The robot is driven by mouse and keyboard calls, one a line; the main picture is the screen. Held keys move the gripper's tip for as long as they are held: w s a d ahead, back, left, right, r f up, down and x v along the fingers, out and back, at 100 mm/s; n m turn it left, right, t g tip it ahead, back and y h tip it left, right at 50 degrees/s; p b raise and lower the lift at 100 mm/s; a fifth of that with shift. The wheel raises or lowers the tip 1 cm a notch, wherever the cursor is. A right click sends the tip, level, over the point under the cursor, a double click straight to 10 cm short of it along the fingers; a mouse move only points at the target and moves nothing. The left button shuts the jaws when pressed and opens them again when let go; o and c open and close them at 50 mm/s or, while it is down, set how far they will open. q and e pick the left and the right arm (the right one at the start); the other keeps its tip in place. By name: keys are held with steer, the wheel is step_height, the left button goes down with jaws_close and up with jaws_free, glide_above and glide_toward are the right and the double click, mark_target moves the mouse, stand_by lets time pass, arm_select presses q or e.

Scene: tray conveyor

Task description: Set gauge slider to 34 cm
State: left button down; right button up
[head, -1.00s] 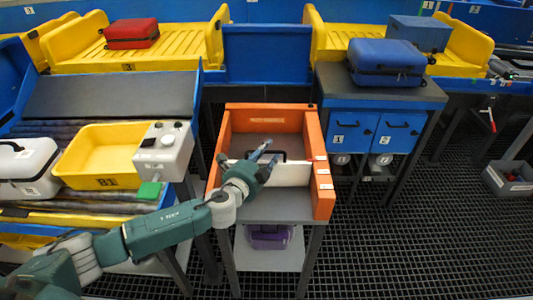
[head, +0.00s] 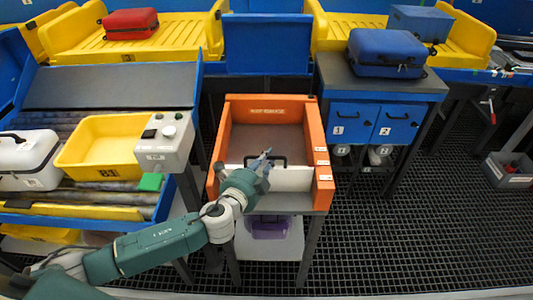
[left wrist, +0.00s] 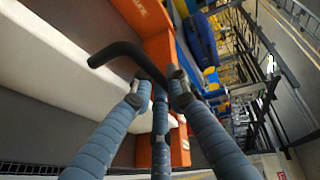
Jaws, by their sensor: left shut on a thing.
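The gauge is an orange-walled open tray (head: 321,130) on a grey stand in the middle of the head view. Its slider is a white crossbar (head: 297,180) spanning between the side walls, towards the near end, with a black handle (head: 281,159). In the left wrist view the slider (left wrist: 50,62) runs along the left and its handle (left wrist: 113,50) passes between my fingers. My left gripper (head: 265,161) is shut on the handle; its fingers also show in the left wrist view (left wrist: 157,88). The scale labels on the right wall are too small to read. My right gripper is not in view.
A conveyor with a yellow tray (head: 75,160) and white case (head: 28,165) is at left. A blue cabinet (head: 366,123) carrying a blue suitcase (head: 386,52) stands at right. A purple item (head: 268,230) is on the shelf below. The floor at front right is clear.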

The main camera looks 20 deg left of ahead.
arm_select(q)
steer(key=shift+w+f, duration=0.1)
steer(key=c, duration=1.7)
jaws_free()
steer(key=v, duration=1.2)
